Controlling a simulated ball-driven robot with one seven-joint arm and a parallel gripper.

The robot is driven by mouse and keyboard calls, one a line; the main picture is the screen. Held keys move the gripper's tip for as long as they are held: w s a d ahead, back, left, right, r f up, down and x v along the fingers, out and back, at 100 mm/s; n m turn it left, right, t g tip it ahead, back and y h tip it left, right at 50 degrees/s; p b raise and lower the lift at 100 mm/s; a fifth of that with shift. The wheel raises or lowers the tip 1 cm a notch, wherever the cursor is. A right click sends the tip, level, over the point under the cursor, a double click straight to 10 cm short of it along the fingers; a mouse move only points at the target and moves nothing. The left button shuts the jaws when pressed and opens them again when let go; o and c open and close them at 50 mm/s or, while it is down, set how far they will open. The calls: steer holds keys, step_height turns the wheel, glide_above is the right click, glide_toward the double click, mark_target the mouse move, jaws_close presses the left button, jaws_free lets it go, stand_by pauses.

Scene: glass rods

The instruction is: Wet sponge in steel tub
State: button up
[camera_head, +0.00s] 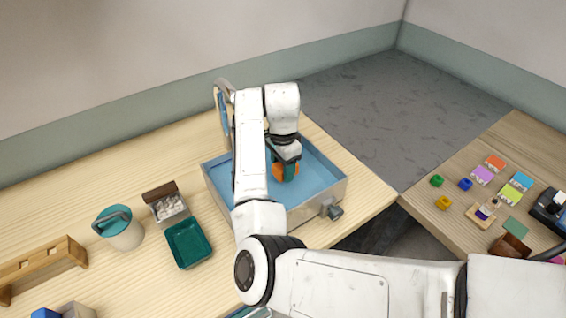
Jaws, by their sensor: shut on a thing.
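The steel tub (331,191) stands on the wooden table and looks blue inside, perhaps with water. My gripper (285,170) points down into the tub, right of its middle. It is shut on an orange sponge (280,171), which shows around dark teal fingers. I cannot tell whether the sponge touches the tub's floor or water. My arm hides the left middle of the tub and part of its front wall.
A lidded pot (120,232), a box of pale pieces (168,205) and a green tray (188,244) stand left of the tub. A wooden rack (42,265) is at far left. A second table (470,165) on the right holds small coloured blocks.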

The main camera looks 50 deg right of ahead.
steer(key=shift+f+b, duration=1.65)
steer(key=shift+f, duration=2)
steer(key=shift+r, duration=0.1)
step_height(320, 180, up, 9)
steer(key=p, duration=0.8)
steer(key=shift+r, duration=0.95)
steer(key=shift+r, duration=2.5)
